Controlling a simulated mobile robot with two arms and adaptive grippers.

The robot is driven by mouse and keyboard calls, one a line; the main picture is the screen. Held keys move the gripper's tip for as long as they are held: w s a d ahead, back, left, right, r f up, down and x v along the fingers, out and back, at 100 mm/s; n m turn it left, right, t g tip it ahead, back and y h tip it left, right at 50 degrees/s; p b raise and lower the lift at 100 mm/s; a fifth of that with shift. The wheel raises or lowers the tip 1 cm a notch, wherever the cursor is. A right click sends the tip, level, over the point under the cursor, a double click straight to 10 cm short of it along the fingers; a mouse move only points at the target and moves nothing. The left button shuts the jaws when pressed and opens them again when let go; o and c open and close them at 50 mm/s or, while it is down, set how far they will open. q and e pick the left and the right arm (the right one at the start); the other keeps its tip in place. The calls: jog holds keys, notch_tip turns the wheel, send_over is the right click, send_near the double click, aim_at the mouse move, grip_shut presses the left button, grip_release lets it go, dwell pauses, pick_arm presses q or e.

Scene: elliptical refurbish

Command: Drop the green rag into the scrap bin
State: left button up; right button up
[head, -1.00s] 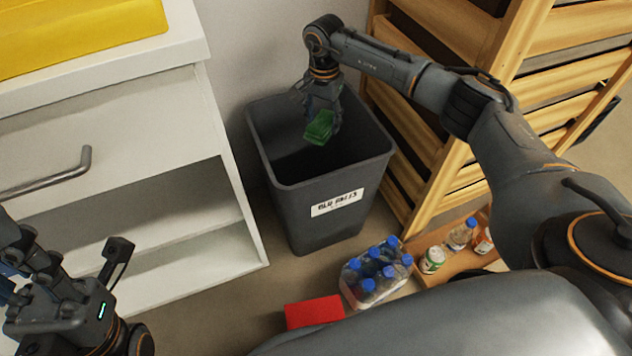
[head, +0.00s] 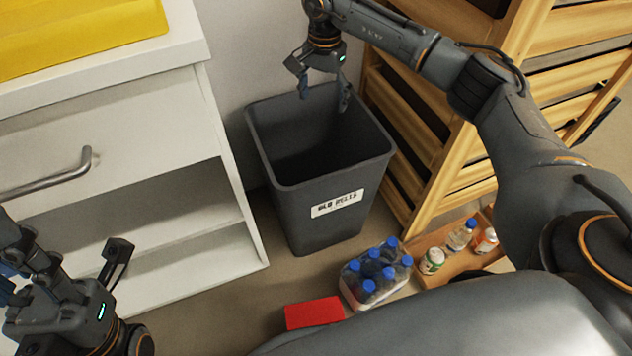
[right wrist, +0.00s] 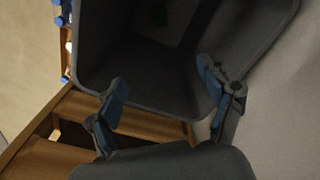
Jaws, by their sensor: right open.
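The scrap bin (head: 285,215) is a dark grey open-topped bin with a white label, standing between the white cabinet and the wooden rack. My right gripper (head: 323,98) is open and empty above the bin's back rim. In the right wrist view, its spread fingers (right wrist: 162,78) frame the bin (right wrist: 88,80), whose inside is dark.
A white cabinet (head: 110,110) with a handle stands left of the bin, a yellow item (head: 80,35) on top. A wooden rack (head: 460,150) stands at right. A bottle pack (head: 375,275), a red box (head: 314,313) and a wooden tray (head: 440,272) are on the floor.

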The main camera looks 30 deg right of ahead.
jog(key=shift+r, duration=2.35)
